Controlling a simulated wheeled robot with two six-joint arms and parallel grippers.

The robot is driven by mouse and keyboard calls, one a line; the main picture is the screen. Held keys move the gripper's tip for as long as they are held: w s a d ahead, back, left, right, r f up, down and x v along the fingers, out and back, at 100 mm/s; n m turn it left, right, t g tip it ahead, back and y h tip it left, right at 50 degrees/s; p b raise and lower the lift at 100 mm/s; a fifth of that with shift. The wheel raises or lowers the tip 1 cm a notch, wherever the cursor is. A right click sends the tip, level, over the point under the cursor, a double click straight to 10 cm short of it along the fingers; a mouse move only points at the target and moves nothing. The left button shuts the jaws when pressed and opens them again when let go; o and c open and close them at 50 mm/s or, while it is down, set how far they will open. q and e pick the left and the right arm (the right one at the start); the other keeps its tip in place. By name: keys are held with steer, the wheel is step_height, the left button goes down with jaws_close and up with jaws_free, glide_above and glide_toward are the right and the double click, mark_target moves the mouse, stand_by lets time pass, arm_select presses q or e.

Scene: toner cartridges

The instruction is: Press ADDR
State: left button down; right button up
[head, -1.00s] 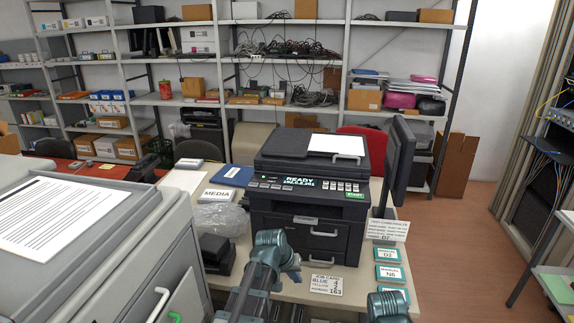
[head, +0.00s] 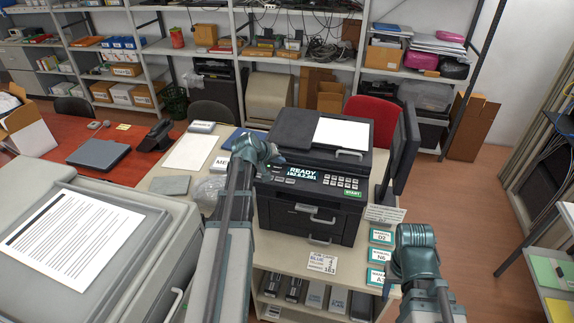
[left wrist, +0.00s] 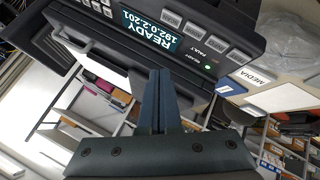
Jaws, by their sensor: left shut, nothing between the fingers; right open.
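The dark printer (head: 300,215) stands on the table with its front panel facing me. Its display (head: 305,174) reads READY and 192.0.2.201; it also shows, turned around, in the left wrist view (left wrist: 152,32). Pale keys (head: 345,183) lie right of the display and the green START key (head: 352,194) below them. My right gripper (head: 389,284) is low, right of the printer, mostly hidden.
A monitor (head: 403,150) stands right of the printer. Teal-edged cards (head: 381,237) and a job card (head: 322,262) lie at the table's front. A large grey machine (head: 150,240) fills the lower left. A clear plastic bag (head: 207,190) lies left of the printer.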

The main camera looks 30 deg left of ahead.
mark_target(280, 179)
arm_select(q)
steer(key=shift+w+a+r+p, duration=0.15)
steer(key=shift+w+a+r, duration=0.15)
steer(key=shift+r, duration=0.15)
steer(key=shift+w+a+r+p, duration=0.15)
steer(key=shift+a+r, duration=0.15)
steer(key=shift+r, duration=0.1)
arm_select(e)
steer(key=shift+w+d+r, duration=0.1)
steer(key=shift+w+r, duration=0.15)
steer(key=shift+r, duration=0.4)
arm_select(q)
steer(key=shift+f, duration=0.15)
arm_select(e)
steer(key=shift+f, duration=0.1)
arm_select(q)
step_height(280, 179, down, 9)
steer(key=b, duration=0.9)
arm_select(e)
step_height(280, 179, down, 9)
arm_select(q)
steer(key=shift+f+b, duration=0.25)
steer(key=shift+b, duration=0.1)
arm_select(e)
steer(key=shift+f, duration=0.25)
